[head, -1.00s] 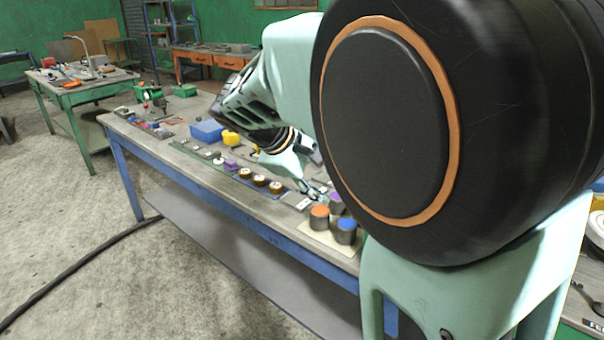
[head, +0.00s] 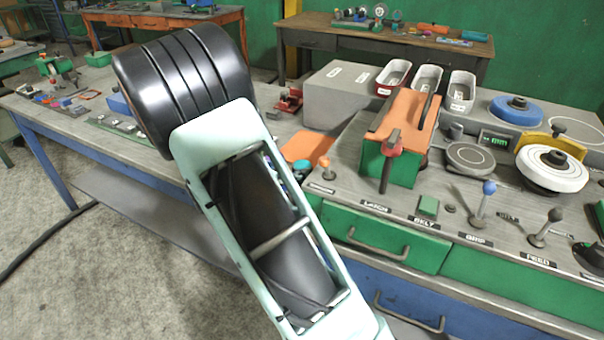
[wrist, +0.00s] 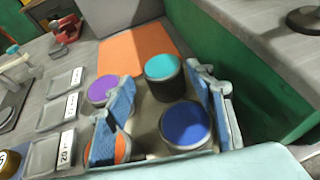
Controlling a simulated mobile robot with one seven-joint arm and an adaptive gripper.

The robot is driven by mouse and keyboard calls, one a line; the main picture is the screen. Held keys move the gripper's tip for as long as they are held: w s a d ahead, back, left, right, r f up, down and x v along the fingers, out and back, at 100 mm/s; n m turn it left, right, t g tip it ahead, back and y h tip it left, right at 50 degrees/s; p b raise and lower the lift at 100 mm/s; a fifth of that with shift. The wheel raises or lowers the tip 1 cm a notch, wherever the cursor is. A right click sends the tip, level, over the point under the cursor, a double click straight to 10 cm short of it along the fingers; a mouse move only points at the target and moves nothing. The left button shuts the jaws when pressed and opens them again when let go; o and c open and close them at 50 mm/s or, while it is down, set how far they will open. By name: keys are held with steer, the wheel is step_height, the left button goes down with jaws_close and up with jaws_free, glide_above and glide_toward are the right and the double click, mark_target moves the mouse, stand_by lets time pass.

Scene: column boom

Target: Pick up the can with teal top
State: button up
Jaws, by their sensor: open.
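The can with the teal top (wrist: 165,72) stands upright on a light board in the wrist view. Its teal top (head: 302,167) also shows in the head view, beside my arm. A can with a blue top (wrist: 186,126) stands nearer, between the fingers in the picture. A can with a purple top (wrist: 101,89) is to the left, and one with an orange top (wrist: 122,149) is partly hidden behind my left finger. My gripper (wrist: 163,88) is open, its blue-padded fingers either side of the teal and blue tops in the picture. My arm hides the gripper in the head view.
An orange pad (wrist: 132,50) lies behind the cans. A green block (wrist: 240,55) stands close to the right, beside the right finger. Several grey trays (wrist: 60,108) with labels lie to the left. Levers (head: 483,202) line the bench further right.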

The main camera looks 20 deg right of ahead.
mark_target(301, 166)
steer(key=x, duration=0.5)
steer(key=shift+d+f, duration=0.2)
steer(key=shift+d, duration=0.2)
steer(key=shift+c, duration=0.6)
steer(key=c, duration=1)
